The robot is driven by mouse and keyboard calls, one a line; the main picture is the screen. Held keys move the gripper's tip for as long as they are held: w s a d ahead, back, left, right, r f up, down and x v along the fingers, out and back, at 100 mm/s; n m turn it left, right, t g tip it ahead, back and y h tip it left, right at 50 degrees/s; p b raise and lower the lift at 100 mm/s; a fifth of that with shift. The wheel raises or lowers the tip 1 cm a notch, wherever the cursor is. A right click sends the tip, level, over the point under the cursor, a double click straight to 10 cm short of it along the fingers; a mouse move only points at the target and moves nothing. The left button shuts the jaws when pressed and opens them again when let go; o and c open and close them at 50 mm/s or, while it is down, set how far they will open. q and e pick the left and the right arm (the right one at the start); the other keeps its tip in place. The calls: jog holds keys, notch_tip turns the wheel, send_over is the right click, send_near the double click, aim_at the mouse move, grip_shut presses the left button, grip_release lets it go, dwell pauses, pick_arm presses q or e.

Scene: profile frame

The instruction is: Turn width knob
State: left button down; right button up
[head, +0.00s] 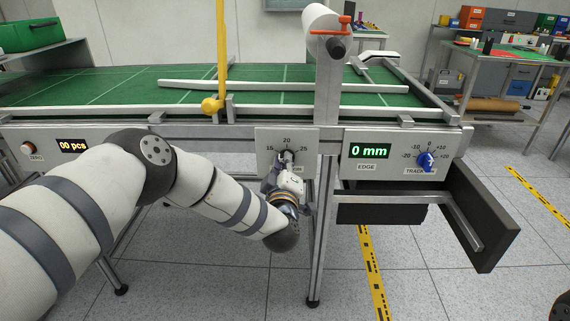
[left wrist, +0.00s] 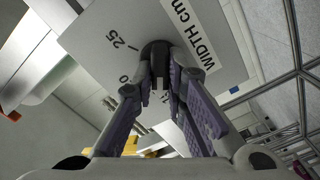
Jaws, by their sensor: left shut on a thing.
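The width knob (left wrist: 157,60) is dark and round, on a light panel (left wrist: 105,25) with a printed scale and a "WIDTH cm" label. In the head view the panel (head: 264,143) shows the marks 15, 20 and 25, and my gripper covers most of the knob. My left gripper (head: 285,158) reaches the knob from below in the head view. In the left wrist view its two fingers (left wrist: 160,75) are closed on the knob from both sides. Where the knob points is hard to tell.
To the right are the edge display (head: 370,151) reading 0 mm and a blue tracking knob (head: 426,161). An open drawer (head: 480,215) juts out below them. A table leg (head: 320,230) stands just right of my gripper. The green conveyor belt (head: 120,85) lies above.

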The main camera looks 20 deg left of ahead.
pick_arm(q)
jog(key=shift+f+n, duration=0.15)
jog(key=shift+n, duration=0.35)
jog(key=shift+d, duration=0.1)
jog(key=c, duration=1.6)
grip_release()
jog(key=v, duration=1.2)
